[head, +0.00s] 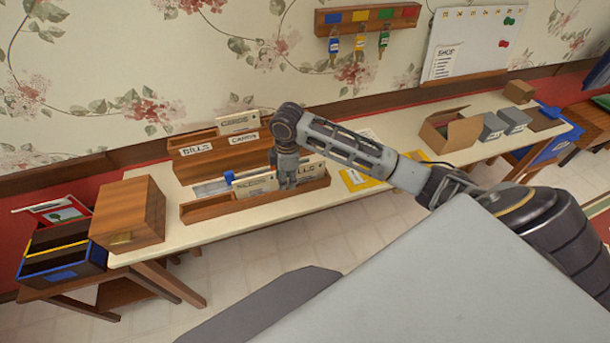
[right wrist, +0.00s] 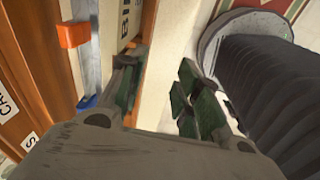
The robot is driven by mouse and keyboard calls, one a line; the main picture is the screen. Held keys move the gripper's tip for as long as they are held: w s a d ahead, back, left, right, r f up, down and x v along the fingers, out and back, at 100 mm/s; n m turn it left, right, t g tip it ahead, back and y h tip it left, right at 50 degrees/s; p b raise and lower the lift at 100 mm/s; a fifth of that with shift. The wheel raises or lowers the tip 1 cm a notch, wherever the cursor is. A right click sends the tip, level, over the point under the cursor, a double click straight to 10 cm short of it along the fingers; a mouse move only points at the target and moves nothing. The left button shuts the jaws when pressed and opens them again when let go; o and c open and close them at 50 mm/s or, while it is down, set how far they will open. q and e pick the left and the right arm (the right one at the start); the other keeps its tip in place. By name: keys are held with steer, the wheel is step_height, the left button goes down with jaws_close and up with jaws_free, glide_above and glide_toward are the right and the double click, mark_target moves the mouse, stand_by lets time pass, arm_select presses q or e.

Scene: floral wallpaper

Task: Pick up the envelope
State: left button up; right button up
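A low wooden rack (head: 215,211) on the table holds upright cream pieces, envelopes or cards (head: 256,186), one marked "BILLS". I cannot tell which is the envelope. My right gripper (head: 287,184) points down at the rack, covering part of these pieces. In the right wrist view its two fingers (right wrist: 165,95) are apart with nothing visibly held between them. There, a cream piece with lettering (right wrist: 128,22) stands just left of the fingers. My left gripper is not in view.
Behind the rack stands a wooden box marked "BILLS" and "CARDS" (head: 203,150). A closed wooden box (head: 128,214) is at the left. A yellow-edged flat item (head: 357,181) lies right of the rack. An open carton (head: 450,133) and grey boxes (head: 512,118) stand farther right.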

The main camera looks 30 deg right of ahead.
step_height(320, 180, up, 7)
glide_above(305, 173)
steer(key=w, duration=0.1)
steer(key=shift+d+n+g+h, duration=0.15)
steer(key=shift+n+g+h, duration=0.15)
steer(key=shift+n+g, duration=0.1)
steer(key=shift+f, duration=0.1)
step_height(305, 173, down, 8)
steer(key=shift+f, duration=0.2)
steer(key=shift+f+p, duration=0.1)
steer(key=shift+p, duration=0.2)
steer(key=shift+s+f, duration=0.2)
steer(key=shift+f, duration=0.4)
steer(key=shift+s+f+p, duration=0.15)
steer(key=shift+f+p, duration=0.25)
steer(key=shift+f, duration=1.5)
steer(key=shift+c, duration=0.5)
